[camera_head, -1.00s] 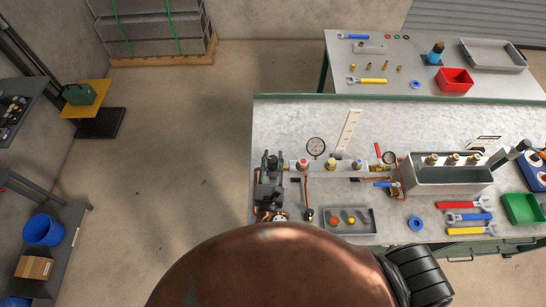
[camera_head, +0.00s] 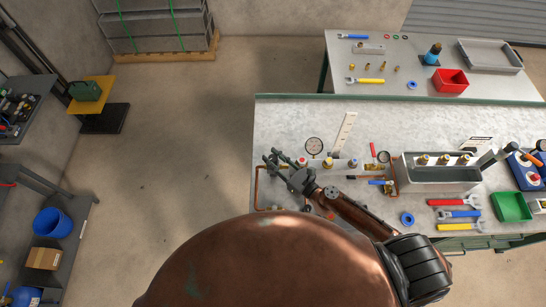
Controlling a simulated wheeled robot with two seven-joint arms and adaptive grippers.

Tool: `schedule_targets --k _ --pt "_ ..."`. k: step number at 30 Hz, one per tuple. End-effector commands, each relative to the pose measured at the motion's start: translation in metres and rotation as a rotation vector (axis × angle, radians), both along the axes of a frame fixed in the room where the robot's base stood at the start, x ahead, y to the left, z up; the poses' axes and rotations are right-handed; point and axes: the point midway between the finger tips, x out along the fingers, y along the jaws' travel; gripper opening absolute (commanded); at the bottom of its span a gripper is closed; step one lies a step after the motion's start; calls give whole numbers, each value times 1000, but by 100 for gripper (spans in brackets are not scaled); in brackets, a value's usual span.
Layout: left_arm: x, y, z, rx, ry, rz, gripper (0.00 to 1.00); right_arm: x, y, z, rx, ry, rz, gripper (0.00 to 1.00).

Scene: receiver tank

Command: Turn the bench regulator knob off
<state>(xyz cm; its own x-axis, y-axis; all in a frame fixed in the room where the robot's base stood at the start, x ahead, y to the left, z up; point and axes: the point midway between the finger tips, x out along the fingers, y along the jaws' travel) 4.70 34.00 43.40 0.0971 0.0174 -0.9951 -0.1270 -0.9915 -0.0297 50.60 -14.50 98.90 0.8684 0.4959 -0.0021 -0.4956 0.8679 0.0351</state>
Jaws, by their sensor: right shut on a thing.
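My right gripper (camera_head: 274,160) reaches in from the lower right over the left end of the bench manifold (camera_head: 341,172). Its dark fingers are shut around what appears to be the regulator knob; the fingers hide the knob, so its angle cannot be told. A red-topped fitting (camera_head: 302,161) stands just right of the fingers, with a yellow-topped (camera_head: 328,163) and a blue-topped one (camera_head: 353,163) further along. A round gauge (camera_head: 314,146) stands behind. My left gripper is out of view.
A grey water tank (camera_head: 440,184), wrenches (camera_head: 457,214), a green bin (camera_head: 511,207) and a blue ring (camera_head: 407,219) lie to the right. The bench top (camera_head: 280,125) behind the manifold is mostly clear.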

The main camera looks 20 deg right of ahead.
Motion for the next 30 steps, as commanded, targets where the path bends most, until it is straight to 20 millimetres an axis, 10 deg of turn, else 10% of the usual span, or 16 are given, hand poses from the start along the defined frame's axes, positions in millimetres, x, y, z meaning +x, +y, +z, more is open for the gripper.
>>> schedule_targets --k 27,28,30 --pt "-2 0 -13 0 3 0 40 1 0 1 1 -3 171 2" --pt "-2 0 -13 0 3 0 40 1 0 1 1 -3 171 28" --pt "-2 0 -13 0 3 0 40 1 0 1 1 -3 171 33"
